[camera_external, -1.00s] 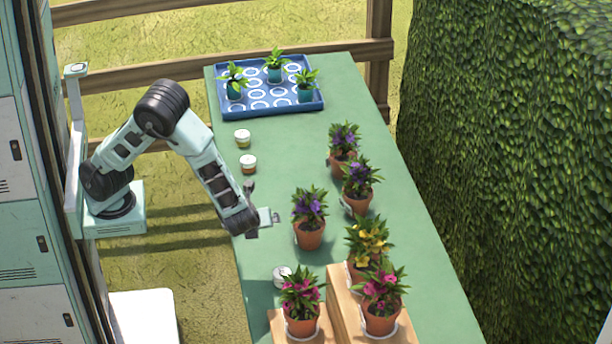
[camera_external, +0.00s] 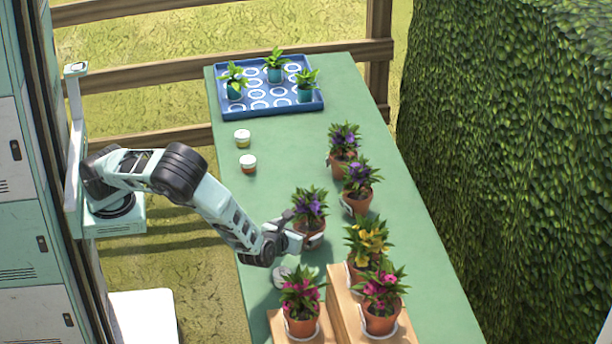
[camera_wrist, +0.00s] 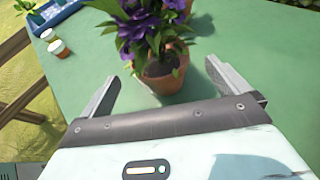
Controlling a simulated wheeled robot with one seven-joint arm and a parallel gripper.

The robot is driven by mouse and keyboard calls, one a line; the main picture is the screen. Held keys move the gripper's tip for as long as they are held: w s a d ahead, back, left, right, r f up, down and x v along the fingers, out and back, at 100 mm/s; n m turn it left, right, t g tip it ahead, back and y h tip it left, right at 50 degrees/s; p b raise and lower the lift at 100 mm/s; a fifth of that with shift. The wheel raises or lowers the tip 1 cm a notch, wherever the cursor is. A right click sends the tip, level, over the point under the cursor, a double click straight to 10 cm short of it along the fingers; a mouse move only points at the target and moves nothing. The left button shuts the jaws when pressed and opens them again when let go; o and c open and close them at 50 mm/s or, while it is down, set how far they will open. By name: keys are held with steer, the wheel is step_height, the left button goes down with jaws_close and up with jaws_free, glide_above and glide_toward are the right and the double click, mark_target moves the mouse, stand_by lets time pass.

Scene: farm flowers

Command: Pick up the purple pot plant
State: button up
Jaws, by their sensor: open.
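Three purple pot plants in terracotta pots stand on the green table (camera_external: 285,150). The nearest purple pot plant (camera_external: 309,206) is at my gripper (camera_external: 304,228). My gripper is open, with one finger on each side of this pot. In the wrist view the purple pot plant (camera_wrist: 158,70) stands upright just beyond and between the two fingers of my gripper (camera_wrist: 165,88). I cannot tell whether a finger touches the pot. The other two purple pot plants, the middle one (camera_external: 359,183) and the far one (camera_external: 343,148), stand behind it to the right.
A yellow-flowered pot (camera_external: 367,245) and two pink-flowered pots, left (camera_external: 301,300) and right (camera_external: 382,300), stand close by in front, the pink ones on wooden blocks (camera_external: 345,300). Small jars (camera_external: 248,164) and a blue tray (camera_external: 262,112) with seedlings lie farther back.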

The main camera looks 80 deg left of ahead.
mark_target(309, 223)
steer(key=shift+p+x, duration=0.3)
steer(key=shift+x, duration=3.05)
steer(key=shift+a+r, duration=0.1)
steer(key=shift+r, duration=0.05)
steer(key=c, duration=1.3)
